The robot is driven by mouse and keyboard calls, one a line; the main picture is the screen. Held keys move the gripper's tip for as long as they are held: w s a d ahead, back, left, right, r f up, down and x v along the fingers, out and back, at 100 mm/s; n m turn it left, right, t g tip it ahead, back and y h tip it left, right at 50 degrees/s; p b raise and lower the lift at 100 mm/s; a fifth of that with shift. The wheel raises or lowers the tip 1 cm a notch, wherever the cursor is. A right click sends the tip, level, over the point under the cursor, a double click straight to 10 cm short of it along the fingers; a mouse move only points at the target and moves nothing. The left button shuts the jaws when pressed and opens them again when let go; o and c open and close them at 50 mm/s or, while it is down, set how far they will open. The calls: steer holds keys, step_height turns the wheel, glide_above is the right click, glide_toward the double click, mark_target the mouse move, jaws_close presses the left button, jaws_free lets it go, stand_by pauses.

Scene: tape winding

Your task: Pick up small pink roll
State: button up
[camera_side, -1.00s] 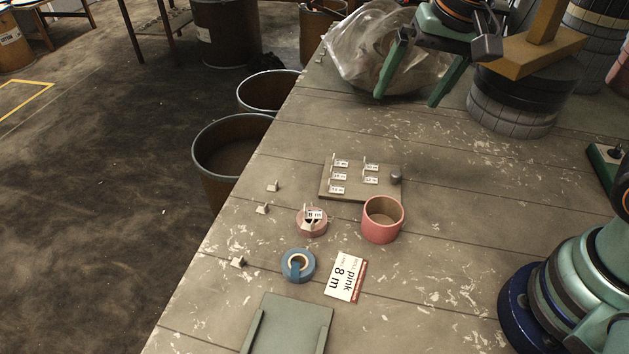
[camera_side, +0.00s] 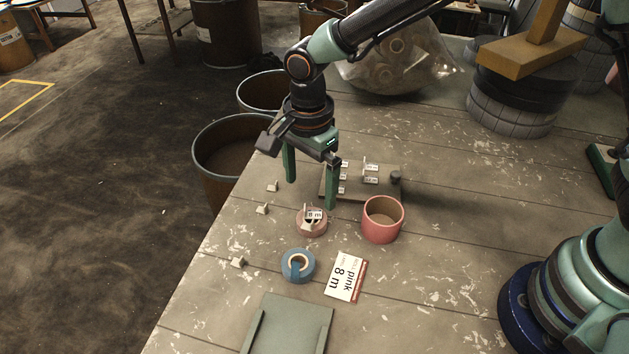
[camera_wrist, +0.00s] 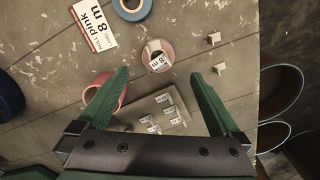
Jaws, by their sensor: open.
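The small pink roll (camera_side: 303,228) lies flat on the table, with a white tag reading "8 m" standing at its middle. In the wrist view the pink roll (camera_wrist: 149,50) lies ahead of my fingertips, between their lines. My gripper (camera_side: 311,194) is open and empty, its green fingers pointing down above the table, just behind the roll in the side view. The fingers also show in the wrist view (camera_wrist: 160,74), spread wide. A card (camera_side: 345,277) reading "pink 8 m" lies on the table in front of the roll.
A larger pink-red ring (camera_side: 382,232) stands right of the roll. A blue tape roll (camera_side: 298,278) lies in front. A board with several tags (camera_side: 385,190) is behind, partly hidden by my gripper. Small pale clips (camera_side: 263,209) sit at left near the table edge. A green tray (camera_side: 290,325) is in front.

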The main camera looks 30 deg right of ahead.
mark_target(311, 218)
step_height(311, 218, down, 8)
steer(key=shift+s+f, duration=0.1)
steer(key=shift+s, duration=0.05)
steer(key=c, duration=1.3)
steer(key=shift+c, duration=0.2)
